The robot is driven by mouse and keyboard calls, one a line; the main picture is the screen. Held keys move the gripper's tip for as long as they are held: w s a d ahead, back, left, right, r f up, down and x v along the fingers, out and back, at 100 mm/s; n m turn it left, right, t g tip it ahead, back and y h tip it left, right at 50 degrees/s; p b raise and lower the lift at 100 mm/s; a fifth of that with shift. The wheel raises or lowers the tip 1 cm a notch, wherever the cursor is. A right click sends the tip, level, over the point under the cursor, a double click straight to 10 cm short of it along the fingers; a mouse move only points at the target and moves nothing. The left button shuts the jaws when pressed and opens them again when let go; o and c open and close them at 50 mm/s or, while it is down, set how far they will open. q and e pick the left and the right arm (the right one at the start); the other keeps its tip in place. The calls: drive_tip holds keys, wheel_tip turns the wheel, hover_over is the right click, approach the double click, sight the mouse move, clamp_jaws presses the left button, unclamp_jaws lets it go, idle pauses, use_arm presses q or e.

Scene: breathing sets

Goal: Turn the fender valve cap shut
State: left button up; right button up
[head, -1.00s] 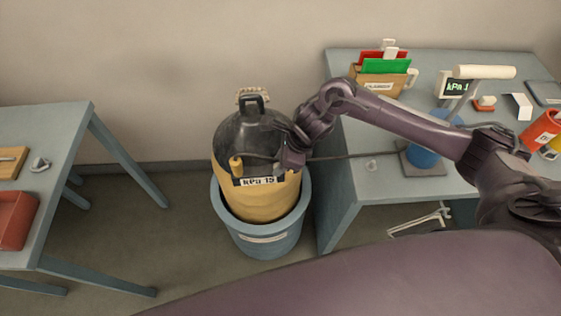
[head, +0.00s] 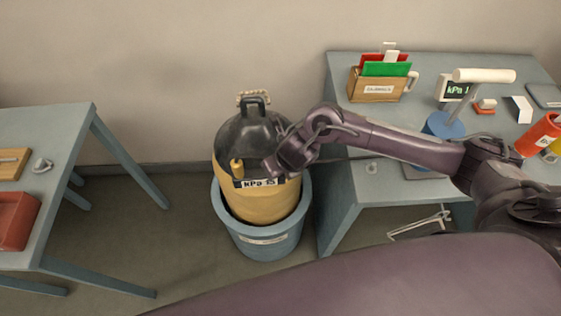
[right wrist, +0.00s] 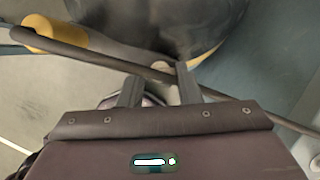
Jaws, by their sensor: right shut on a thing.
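The fender (head: 258,205) is a big yellow cylinder with a black top and a "kPa 15" label, upright in a blue tub (head: 262,240). A small yellow fitting (head: 237,168) sticks up at its left front and also shows in the right wrist view (right wrist: 55,37). My right gripper (head: 268,170) is against the fender's front right side. In the right wrist view its two fingers (right wrist: 160,88) are shut on a small pale piece, the valve cap (right wrist: 162,70), partly hidden by a dark hose crossing in front. My left gripper is out of view.
A bench (head: 345,185) on the right holds a box of folders (head: 377,88), a kPa display (head: 455,90), a lamp (head: 484,76) and an orange cylinder (head: 538,135). Another table (head: 70,135) with a red tray (head: 15,222) stands left.

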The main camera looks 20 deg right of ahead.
drive_tip(key=m+p, duration=0.1)
drive_tip(key=m+h+p, duration=0.1)
drive_tip(key=m, duration=0.1)
drive_tip(key=shift+a+r, duration=0.2)
drive_tip(key=shift+f+m+h+p, duration=0.1)
drive_tip(key=shift+m+h+p, duration=0.4)
drive_tip(key=shift+m+p, duration=0.5)
drive_tip(key=o, duration=0.7)
drive_tip(key=shift+f, duration=0.1)
drive_tip(key=p+v, duration=0.3)
drive_tip(key=v, duration=0.4)
drive_tip(key=shift+r, duration=0.4)
drive_tip(key=shift+s, duration=0.1)
